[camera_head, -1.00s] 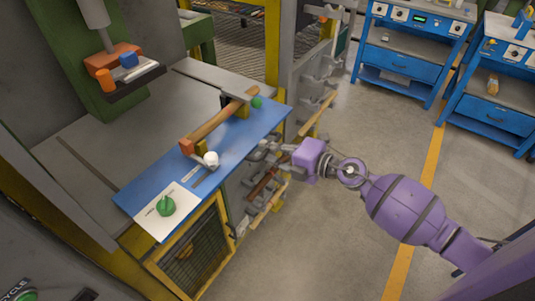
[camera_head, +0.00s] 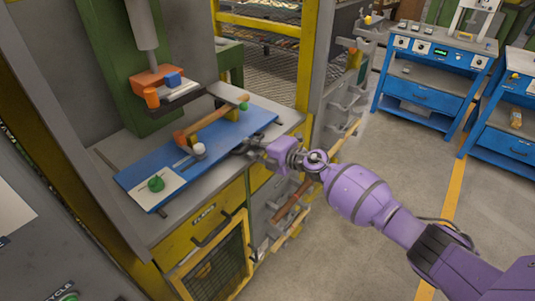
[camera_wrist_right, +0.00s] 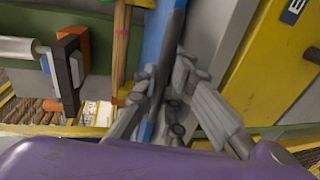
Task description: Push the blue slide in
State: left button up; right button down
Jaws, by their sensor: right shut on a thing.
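The blue slide (camera_head: 258,121) is a flat blue board lying on the grey machine table. A wooden turned piece (camera_head: 207,122) lies across it in holders. A white knob (camera_head: 198,149) and a pale plate with a green knob (camera_head: 156,184) are also on it. My right gripper (camera_head: 240,149) is at the slide's front edge, coming from the right. The exact contact is partly hidden by the fingers. My left gripper is out of view.
An orange press head (camera_head: 150,78) on a grey ram hangs behind the slide. Yellow posts (camera_head: 305,55) frame the machine on the right. A yellow mesh door (camera_head: 217,268) is below the table. Blue workbenches (camera_head: 412,90) stand back right, with open floor in front.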

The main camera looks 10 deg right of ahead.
aim_at(237, 139)
jog(key=x, duration=0.3)
jog(key=shift+w+a+r, duration=0.15)
jog(key=shift+r, duration=0.2)
jog(key=shift+w+a, duration=0.15)
jog(key=shift+w, duration=0.1)
jog(key=shift+r, duration=0.1)
jog(key=shift+w, duration=0.1)
jog(key=c, duration=1.8)
grip_release()
jog(key=shift+a, duration=0.15)
